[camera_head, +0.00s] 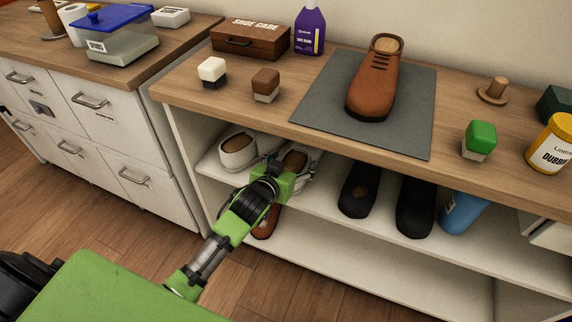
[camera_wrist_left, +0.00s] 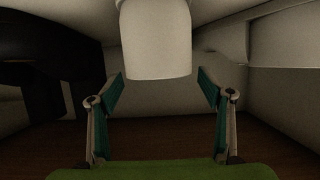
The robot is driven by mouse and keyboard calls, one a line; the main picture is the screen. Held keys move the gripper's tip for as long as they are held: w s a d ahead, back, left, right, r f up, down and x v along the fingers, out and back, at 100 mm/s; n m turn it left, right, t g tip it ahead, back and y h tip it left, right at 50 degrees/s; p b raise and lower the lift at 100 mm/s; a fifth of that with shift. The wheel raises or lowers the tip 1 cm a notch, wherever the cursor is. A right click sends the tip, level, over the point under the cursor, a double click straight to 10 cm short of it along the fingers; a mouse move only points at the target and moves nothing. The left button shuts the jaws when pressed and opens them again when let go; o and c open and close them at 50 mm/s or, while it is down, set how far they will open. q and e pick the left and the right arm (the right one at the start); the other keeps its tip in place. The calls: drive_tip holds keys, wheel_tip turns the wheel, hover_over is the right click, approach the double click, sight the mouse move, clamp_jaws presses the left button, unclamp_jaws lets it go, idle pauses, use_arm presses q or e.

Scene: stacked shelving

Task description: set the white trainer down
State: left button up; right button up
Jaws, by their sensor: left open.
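Two white trainers are on the upper shelf under the worktop. The left one (camera_head: 238,152) stands clear of my gripper. The other (camera_head: 313,163) is partly hidden behind my left gripper (camera_head: 288,179). In the left wrist view, the rounded white end of a trainer (camera_wrist_left: 155,40) shows ahead, at the top of the picture. My left gripper's fingers (camera_wrist_left: 160,80) are spread on either side of and below that end, with a visible gap at each side. The trainer's contact with the shelf is hidden. My right gripper is not in view.
The white shelf (camera_head: 330,205) also holds two dark shoes (camera_head: 359,190) and a blue can (camera_head: 460,212). A brown shoe (camera_head: 266,224) is lower down. The worktop above bears a grey mat (camera_head: 410,130) with a brown shoe (camera_head: 376,80). Its front edge overhangs the shelf.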

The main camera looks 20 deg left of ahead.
use_arm(q)
drive_tip(key=v, duration=0.6)
drive_tip(key=s+f+g, duration=0.3)
drive_tip(key=s+f, duration=0.2)
drive_tip(key=f, duration=0.4)
drive_tip(key=s+f+g, duration=0.2)
drive_tip(key=s+f, duration=0.3)
drive_tip(key=f, duration=0.3)
drive_tip(key=s+f+m+g, duration=0.1)
drive_tip(key=s+f+g, duration=0.2)
drive_tip(key=s+f, duration=0.4)
drive_tip(key=s+f+g, duration=0.3)
drive_tip(key=s+f, duration=0.5)
drive_tip(key=s, duration=0.4)
drive_tip(key=shift+s+d+f+m+p, duration=0.15)
drive_tip(key=shift+s+d+m+p, duration=0.1)
drive_tip(key=shift+s+m+p, duration=0.2)
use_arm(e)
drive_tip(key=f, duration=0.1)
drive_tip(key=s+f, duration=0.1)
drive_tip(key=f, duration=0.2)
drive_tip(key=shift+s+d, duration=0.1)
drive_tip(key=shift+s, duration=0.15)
use_arm(q)
drive_tip(key=shift+w, duration=0.15)
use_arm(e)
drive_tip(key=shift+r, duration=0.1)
